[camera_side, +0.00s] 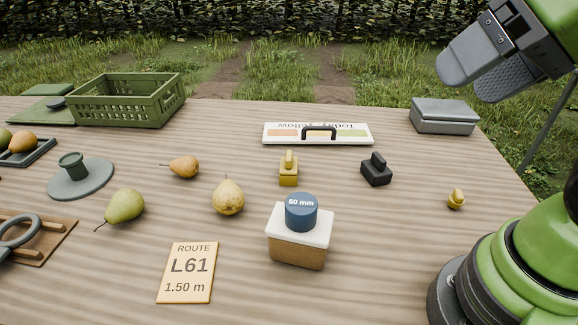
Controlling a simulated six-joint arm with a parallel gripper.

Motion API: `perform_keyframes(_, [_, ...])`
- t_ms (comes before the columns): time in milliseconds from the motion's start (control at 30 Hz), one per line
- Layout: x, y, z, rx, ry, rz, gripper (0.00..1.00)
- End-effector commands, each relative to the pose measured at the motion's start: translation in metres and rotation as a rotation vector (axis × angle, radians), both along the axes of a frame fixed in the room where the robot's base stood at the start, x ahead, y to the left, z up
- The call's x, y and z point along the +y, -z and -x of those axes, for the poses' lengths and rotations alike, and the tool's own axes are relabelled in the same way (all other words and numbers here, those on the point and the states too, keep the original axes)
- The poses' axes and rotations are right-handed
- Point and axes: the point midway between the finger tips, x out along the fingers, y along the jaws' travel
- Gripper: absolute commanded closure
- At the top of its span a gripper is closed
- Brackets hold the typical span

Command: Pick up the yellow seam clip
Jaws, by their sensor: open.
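A yellow clip-like piece (289,170) with a block base and an upright tab stands near the middle of the wooden table. A black piece of similar shape (376,170) stands to its right. A smaller yellow object (456,200) sits farther right, near my arm's base; its exact kind is too small to tell. My gripper (468,81) is open and empty at the upper right, high above the table and well apart from all of these pieces.
A white sign with a black handle (280,133) lies behind the yellow piece. A box with a blue 50 mm cylinder (300,243) stands in front. A grey case (444,116) is at the back right. Pears (228,197) and a green crate (105,102) are left.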

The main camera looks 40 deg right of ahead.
Motion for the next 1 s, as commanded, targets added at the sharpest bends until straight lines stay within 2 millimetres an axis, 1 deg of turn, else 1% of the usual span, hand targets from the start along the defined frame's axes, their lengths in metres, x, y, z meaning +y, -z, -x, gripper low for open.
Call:
perform_keyframes(167, [0.000, 0.000, -0.001, 0.001, 0.001, 0.000, 0.28])
perform_keyframes(267, [-0.001, -0.003, -0.009, 0.021, 0.012, 0.001, 0.28])
perform_keyframes(367, [-0.003, -0.007, -0.030, 0.064, 0.041, 0.006, 0.28])
perform_keyframes(467, [-0.006, -0.009, -0.062, 0.119, 0.084, 0.018, 0.28])
perform_keyframes(500, [-0.006, -0.008, -0.076, 0.141, 0.103, 0.023, 0.28])
perform_keyframes(567, [-0.007, -0.004, -0.098, 0.173, 0.131, 0.032, 0.28])
perform_keyframes(600, [-0.007, -0.001, -0.112, 0.192, 0.150, 0.040, 0.28])
perform_keyframes(667, [-0.007, 0.008, -0.134, 0.221, 0.178, 0.051, 0.28])
perform_keyframes(700, [-0.006, 0.014, -0.148, 0.238, 0.196, 0.060, 0.28])
perform_keyframes(767, [-0.005, 0.027, -0.169, 0.264, 0.223, 0.073, 0.28])
perform_keyframes(800, [-0.005, 0.036, -0.183, 0.279, 0.241, 0.083, 0.28])
perform_keyframes(867, [-0.003, 0.053, -0.202, 0.302, 0.268, 0.098, 0.28])
perform_keyframes(900, [-0.001, 0.065, -0.215, 0.315, 0.285, 0.108, 0.28])
perform_keyframes(967, [0.001, 0.086, -0.232, 0.335, 0.311, 0.124, 0.28])
perform_keyframes(1000, [0.002, 0.100, -0.242, 0.347, 0.328, 0.134, 0.28])
